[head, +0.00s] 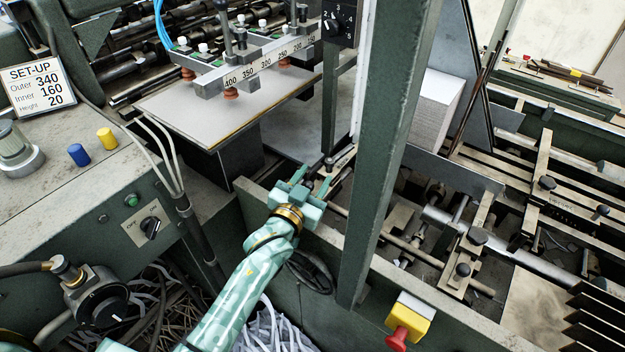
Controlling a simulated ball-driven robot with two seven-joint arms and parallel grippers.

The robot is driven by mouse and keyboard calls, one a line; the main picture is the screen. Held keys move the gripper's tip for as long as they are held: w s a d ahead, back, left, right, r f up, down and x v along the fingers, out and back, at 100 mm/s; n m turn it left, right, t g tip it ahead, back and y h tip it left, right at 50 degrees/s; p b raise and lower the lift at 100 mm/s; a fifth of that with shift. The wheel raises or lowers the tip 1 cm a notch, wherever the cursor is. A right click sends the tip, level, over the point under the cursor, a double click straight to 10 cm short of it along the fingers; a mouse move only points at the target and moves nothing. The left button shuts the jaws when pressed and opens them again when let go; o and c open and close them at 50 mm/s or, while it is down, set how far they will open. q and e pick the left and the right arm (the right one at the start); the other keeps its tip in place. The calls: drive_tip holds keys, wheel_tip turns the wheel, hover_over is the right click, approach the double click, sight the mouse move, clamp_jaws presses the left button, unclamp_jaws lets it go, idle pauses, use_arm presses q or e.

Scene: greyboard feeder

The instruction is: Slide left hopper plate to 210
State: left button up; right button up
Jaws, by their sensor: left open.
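My left gripper (312,182) is open, its two fingers pointing up and away near the foot of a grey upright plate (330,105). A small clamp with a dark knob (330,163) sits at that foot, just beyond the fingertips. I cannot tell whether the fingers touch it, and nothing shows held between them. I cannot tell for sure whether this upright is the left hopper plate. A scale bar (272,62) marked from 400 downward runs above a grey board (205,105); its 210 mark is not legible. My right gripper is not in view.
A thick green post (385,150) stands just right of my gripper. A green frame rail (268,205) passes under my wrist. A red stop button on a yellow box (408,322) is lower right. Rods and clamps (470,245) fill the right. A set-up card (38,86) reads 340, 160, 20.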

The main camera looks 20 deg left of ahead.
use_arm(q)
clamp_jaws()
drive_tip(key=s+p, duration=0.1)
drive_tip(key=s, duration=0.1)
drive_tip(key=s+a+p, duration=0.1)
drive_tip(key=s+p, duration=0.1)
drive_tip(key=s+a+p, duration=0.1)
drive_tip(key=s, duration=0.1)
drive_tip(key=shift+a+r, duration=0.1)
drive_tip(key=shift+f, duration=0.2)
drive_tip(key=shift+c, duration=1.1)
unclamp_jaws()
drive_tip(key=shift+o, duration=1.1)
drive_tip(key=shift+s, duration=0.1)
